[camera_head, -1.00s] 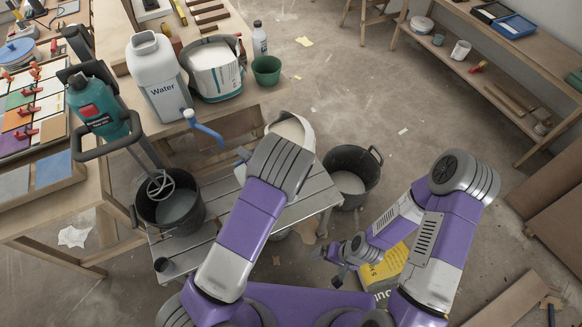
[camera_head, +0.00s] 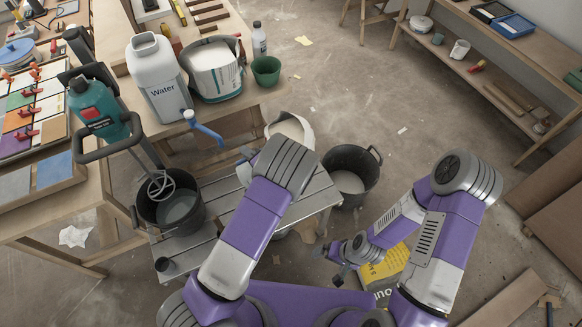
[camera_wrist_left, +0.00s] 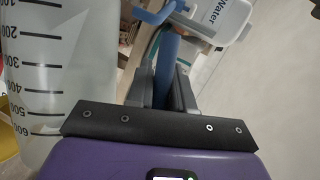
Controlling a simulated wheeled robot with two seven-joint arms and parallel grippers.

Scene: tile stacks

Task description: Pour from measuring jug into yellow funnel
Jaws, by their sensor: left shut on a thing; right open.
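The measuring jug (camera_wrist_left: 38,70) is clear with a black scale and fills the left side of the left wrist view. My left gripper (camera_wrist_left: 167,88) is shut on a blue upright part beside the jug, which looks like its handle. In the head view my left arm hides most of the jug and the gripper over the metal bench. My right gripper (camera_head: 340,268) is open and empty, low at the front. I cannot make out the yellow funnel; a yellow patch shows at the left edge of the wrist view, too little to identify.
A white Water canister (camera_head: 160,80) with a blue tap (camera_head: 205,130) stands on the wooden table. A black bucket (camera_head: 172,205) with a mixer whisk sits on the metal bench (camera_head: 190,250). Another black bucket (camera_head: 365,165) stands on the floor. A yellow bag (camera_head: 388,266) lies near my right arm.

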